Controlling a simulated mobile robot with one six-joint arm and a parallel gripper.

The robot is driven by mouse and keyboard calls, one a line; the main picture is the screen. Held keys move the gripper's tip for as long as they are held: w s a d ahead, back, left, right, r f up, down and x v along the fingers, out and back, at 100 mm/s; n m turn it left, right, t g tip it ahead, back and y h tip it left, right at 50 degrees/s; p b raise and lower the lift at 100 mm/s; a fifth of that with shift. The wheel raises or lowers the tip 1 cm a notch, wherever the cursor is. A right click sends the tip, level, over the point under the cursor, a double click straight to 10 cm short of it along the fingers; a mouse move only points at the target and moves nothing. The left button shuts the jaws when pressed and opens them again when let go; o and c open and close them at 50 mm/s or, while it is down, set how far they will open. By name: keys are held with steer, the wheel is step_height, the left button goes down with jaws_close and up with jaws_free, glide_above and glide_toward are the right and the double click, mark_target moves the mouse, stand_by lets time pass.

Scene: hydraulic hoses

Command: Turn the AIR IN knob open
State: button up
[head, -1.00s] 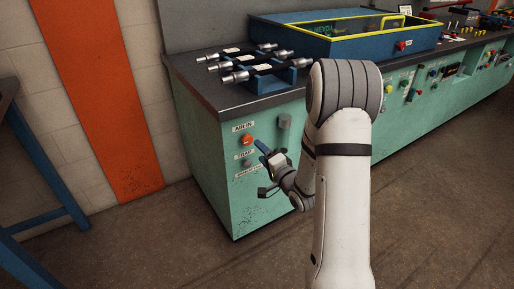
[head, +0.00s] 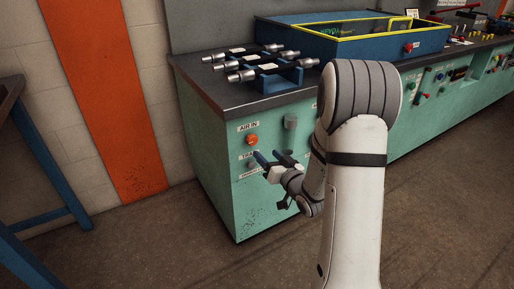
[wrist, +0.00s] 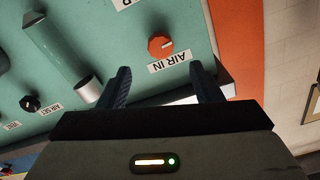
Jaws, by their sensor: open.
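The AIR IN knob (head: 251,140) is a round orange-red knob on the green bench's end panel, just below its AIR IN label (head: 248,126). In the wrist view the knob (wrist: 160,45) shows a pale pointer line, with its label (wrist: 169,63) between it and my gripper. My gripper (head: 268,156) is in front of the panel, a little below and right of the knob. In the wrist view its two dark fingers (wrist: 160,82) are spread with nothing between them. The knob lies beyond the fingertips, roughly between them, not touched.
A grey cylinder (wrist: 60,50) with a metal end stands out from the panel beside the knob. Smaller black knobs, including one labelled AIR SET (wrist: 30,103), are farther left. An orange wall stripe (head: 110,90) is left.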

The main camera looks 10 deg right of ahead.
mark_target(253, 142)
steer(key=shift+n, duration=0.7)
steer(key=b+x, duration=0.1)
steer(key=x, duration=0.6)
steer(key=shift+w+a, duration=0.15)
steer(key=shift+w, duration=0.15)
steer(key=shift+c, duration=0.3)
